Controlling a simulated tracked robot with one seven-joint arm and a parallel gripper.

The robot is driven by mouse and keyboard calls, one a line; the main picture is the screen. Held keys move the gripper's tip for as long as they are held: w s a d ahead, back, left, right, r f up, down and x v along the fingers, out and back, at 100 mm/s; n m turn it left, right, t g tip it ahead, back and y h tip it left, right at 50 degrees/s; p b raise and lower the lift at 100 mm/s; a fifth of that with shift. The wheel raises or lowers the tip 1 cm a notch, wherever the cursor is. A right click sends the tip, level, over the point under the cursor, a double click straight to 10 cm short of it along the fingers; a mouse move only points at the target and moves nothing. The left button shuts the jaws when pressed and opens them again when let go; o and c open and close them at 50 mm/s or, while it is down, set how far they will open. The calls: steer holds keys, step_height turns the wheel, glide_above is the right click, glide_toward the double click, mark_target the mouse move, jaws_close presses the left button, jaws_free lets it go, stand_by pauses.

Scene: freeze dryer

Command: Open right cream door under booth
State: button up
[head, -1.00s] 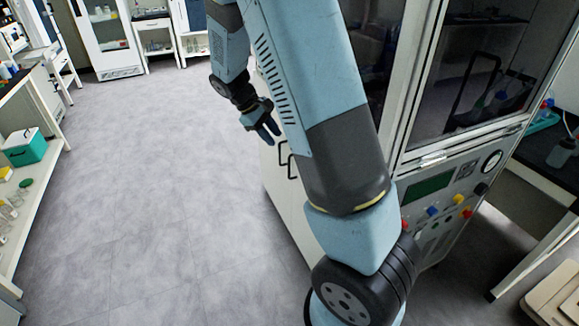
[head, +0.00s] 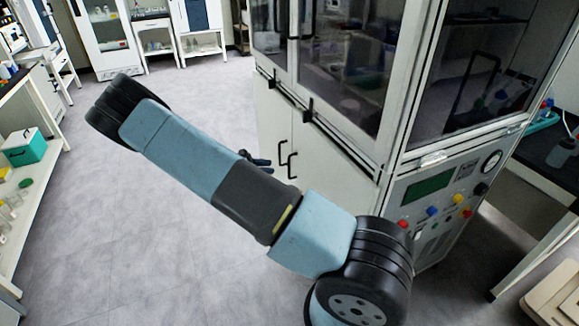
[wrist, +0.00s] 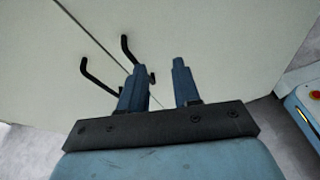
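Two cream doors sit under the glass-fronted booth, each with a black handle beside their shared seam. The right cream door (head: 325,172) shows its handle (head: 292,165) just right of the seam; in the wrist view this handle (wrist: 127,49) lies ahead of the left finger. The left door (head: 270,118) has its handle (head: 282,153) close by, also seen in the wrist view (wrist: 90,74). Both doors look closed. My gripper (head: 262,163) is in front of the doors, partly hidden behind my arm. In the wrist view its fingers (wrist: 160,80) are apart with nothing between them.
The booth's control panel (head: 440,195) with coloured knobs is at the right. A dark bench (head: 545,150) stands beyond it. A white shelf (head: 35,200) with a teal box (head: 25,148) runs along the left. The grey floor between is clear.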

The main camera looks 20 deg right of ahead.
steer(key=w+f+n+t+h, duration=0.3)
steer(key=f+n+t, duration=0.15)
steer(key=f, duration=0.25)
steer(key=n, duration=0.1)
glide_above(289, 176)
steer(key=shift+w+d+f, duration=0.15)
steer(key=shift+w+f, duration=0.15)
stand_by(0.4)
jaws_close()
